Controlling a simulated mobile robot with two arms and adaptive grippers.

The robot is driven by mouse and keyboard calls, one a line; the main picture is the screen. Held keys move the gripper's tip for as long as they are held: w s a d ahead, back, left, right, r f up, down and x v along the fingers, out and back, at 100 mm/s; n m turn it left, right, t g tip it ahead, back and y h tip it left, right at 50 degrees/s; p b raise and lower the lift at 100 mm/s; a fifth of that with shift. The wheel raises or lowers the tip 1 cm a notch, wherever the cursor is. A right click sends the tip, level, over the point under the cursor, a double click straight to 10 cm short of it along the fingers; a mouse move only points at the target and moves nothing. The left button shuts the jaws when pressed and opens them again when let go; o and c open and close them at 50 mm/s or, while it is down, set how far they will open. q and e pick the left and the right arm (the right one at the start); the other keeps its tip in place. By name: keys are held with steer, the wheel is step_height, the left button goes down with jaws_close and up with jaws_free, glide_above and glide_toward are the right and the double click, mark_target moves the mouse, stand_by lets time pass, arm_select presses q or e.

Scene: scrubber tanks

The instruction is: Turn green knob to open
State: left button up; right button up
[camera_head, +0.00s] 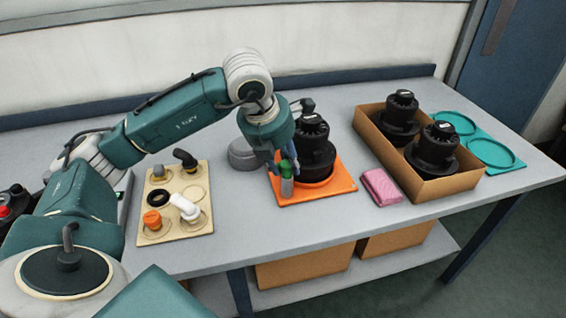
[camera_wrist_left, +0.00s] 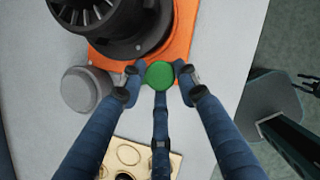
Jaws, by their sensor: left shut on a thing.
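The green knob (camera_wrist_left: 159,75) sits between the fingers of my left gripper (camera_wrist_left: 160,82) in the left wrist view, and the gripper is shut on it. In the head view the knob (camera_head: 284,167) shows as a small green patch beside the black scrubber tank (camera_head: 317,150). The tank stands upright on an orange base plate (camera_head: 335,187), and it also shows at the top of the left wrist view (camera_wrist_left: 100,25). The left gripper (camera_head: 282,172) comes down at the tank's left front side.
A grey round piece (camera_head: 241,155) lies left of the tank. A beige board (camera_head: 150,224) with fittings is further left. A pink cloth (camera_head: 381,187) and a cardboard box (camera_head: 446,186) with two black tanks are right. A teal tray (camera_head: 492,153) is far right.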

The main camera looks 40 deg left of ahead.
arm_select(q)
steer(key=shift+w+d+r, duration=0.15)
steer(key=shift+w+r, duration=0.05)
steer(key=shift+r, duration=0.05)
steer(key=o, duration=1.1)
steer(key=shift+w+d+f, duration=0.1)
steer(key=shift+w+d, duration=0.05)
steer(key=v, duration=1.2)
steer(key=shift+d, duration=0.1)
steer(key=shift+f, duration=0.1)
